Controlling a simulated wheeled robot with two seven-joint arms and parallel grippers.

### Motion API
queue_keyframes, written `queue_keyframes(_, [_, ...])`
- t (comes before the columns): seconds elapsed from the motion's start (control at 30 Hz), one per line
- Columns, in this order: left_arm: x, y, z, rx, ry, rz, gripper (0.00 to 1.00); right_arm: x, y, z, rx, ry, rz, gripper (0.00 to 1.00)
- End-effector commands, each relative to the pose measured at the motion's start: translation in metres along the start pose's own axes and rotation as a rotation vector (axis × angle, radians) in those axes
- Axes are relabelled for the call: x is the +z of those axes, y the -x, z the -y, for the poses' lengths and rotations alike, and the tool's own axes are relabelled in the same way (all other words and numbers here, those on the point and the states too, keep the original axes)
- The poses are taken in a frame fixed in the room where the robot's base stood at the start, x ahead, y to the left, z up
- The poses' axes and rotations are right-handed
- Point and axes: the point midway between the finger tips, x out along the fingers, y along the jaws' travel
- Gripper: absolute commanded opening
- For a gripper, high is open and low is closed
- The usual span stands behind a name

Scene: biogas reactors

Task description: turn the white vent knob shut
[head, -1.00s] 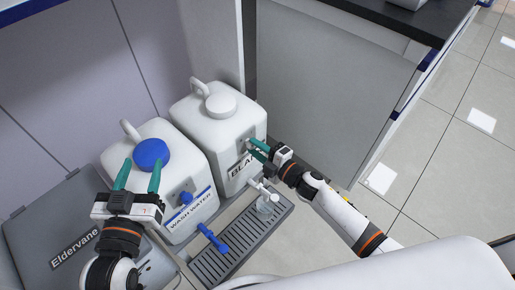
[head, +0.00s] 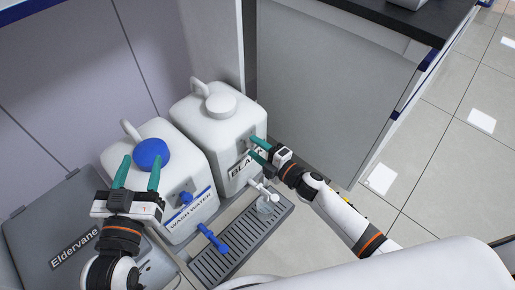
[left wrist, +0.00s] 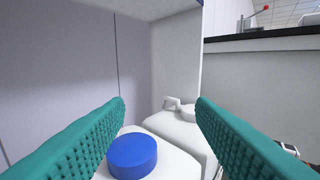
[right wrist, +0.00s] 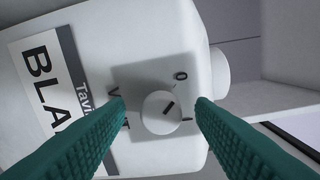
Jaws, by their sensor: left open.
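The white vent knob (right wrist: 161,112) shows in the right wrist view, on a grey plate on the white jug (head: 200,105) with the "BLA..." label. Its dark line slants to the upper right; an "O" and an "I" are marked beside it. My right gripper (head: 253,148) is open at the jug's front face. In the right wrist view its fingertips stand on either side of the knob, with gaps between them and it. My left gripper (head: 137,174) is open and empty, by the blue cap (head: 151,153) of the wash water jug (head: 125,150); the cap shows below its fingers in the left wrist view.
The wash water jug has a blue knob (head: 186,197) and a blue tap (head: 213,240). A white tap (head: 264,190) sits below the other jug, above a slatted drip tray (head: 228,255). A grey case (head: 65,235) lies at left. Open floor is at right.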

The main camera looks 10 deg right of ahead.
Motion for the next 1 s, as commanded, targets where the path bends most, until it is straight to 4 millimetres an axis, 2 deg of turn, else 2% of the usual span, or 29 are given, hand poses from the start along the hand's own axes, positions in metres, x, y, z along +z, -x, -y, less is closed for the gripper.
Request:
queue_keyframes(0.27, [-0.005,0.002,-0.001,0.002,0.001,-0.031,0.5,0.0,0.007,0.001,0.0,-0.001,-0.001,0.5])
queue_keyframes(0.37, [-0.017,0.005,-0.004,0.009,-0.001,-0.116,0.5,0.0,0.021,0.001,0.002,-0.001,-0.001,0.5])
queue_keyframes(0.7, [-0.063,0.028,-0.011,0.027,-0.003,-0.443,0.5,0.0,0.092,0.001,0.002,-0.002,-0.002,0.5])
queue_keyframes(0.83, [-0.074,0.036,-0.013,0.032,-0.003,-0.519,0.5,0.0,0.11,0.0,0.002,-0.001,-0.002,0.5])
queue_keyframes(1.0, [-0.08,0.041,-0.014,0.034,-0.003,-0.561,0.5,0.0,0.12,0.0,-0.001,-0.001,0.0,0.5])
